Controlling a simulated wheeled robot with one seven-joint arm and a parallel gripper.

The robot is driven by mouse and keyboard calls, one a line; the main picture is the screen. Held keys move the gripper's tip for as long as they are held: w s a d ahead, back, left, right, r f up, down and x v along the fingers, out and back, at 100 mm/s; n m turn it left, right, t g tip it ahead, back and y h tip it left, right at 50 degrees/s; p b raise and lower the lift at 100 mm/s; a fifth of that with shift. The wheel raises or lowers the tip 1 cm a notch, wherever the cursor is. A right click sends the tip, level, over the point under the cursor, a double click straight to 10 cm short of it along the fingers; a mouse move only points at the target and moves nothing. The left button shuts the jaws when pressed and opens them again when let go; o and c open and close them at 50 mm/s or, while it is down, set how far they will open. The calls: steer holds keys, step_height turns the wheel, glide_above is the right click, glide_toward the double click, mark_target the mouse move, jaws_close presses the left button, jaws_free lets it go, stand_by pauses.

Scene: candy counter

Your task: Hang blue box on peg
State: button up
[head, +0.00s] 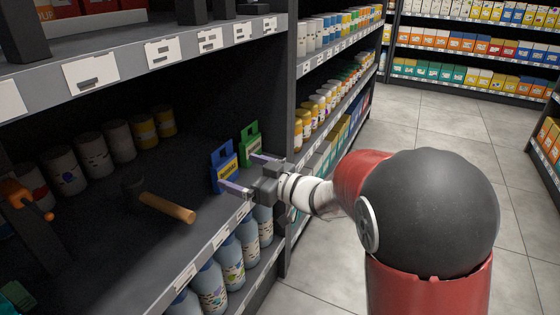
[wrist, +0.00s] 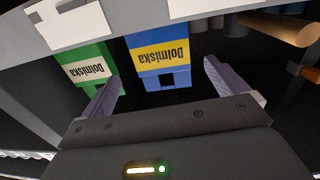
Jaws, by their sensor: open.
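The blue box (head: 224,168) stands upright on the dark middle shelf, with a yellow label band; it also shows in the wrist view (wrist: 160,60), upside down. A similar green box (head: 250,145) stands to its right in the head view; it is at the left in the wrist view (wrist: 88,68). My gripper (head: 237,171) is open and reaches in from the aisle side. In the wrist view its fingers (wrist: 161,74) spread to either side of the blue box, with gaps; the left finger overlaps the green box's edge. I cannot make out a peg.
A hammer (head: 168,207) with a wooden handle lies left of the blue box. An orange item (head: 25,198) and several cans (head: 92,155) are further left. The upper shelf edge (head: 180,48) overhangs. Bottles (head: 231,263) stand below. The aisle floor (head: 420,115) is clear.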

mark_target(228, 169)
steer(key=shift+w+a+f+g+y, duration=0.1)
steer(key=shift+f+g+y, duration=0.2)
steer(key=shift+f, duration=0.15)
steer(key=shift+w+a+n, duration=0.15)
steer(key=shift+n, duration=0.15)
steer(key=x, duration=0.7)
steer(key=shift+a, duration=0.2)
steer(key=shift+r, duration=0.1)
steer(key=c, duration=1.1)
steer(key=shift+o, duration=0.2)
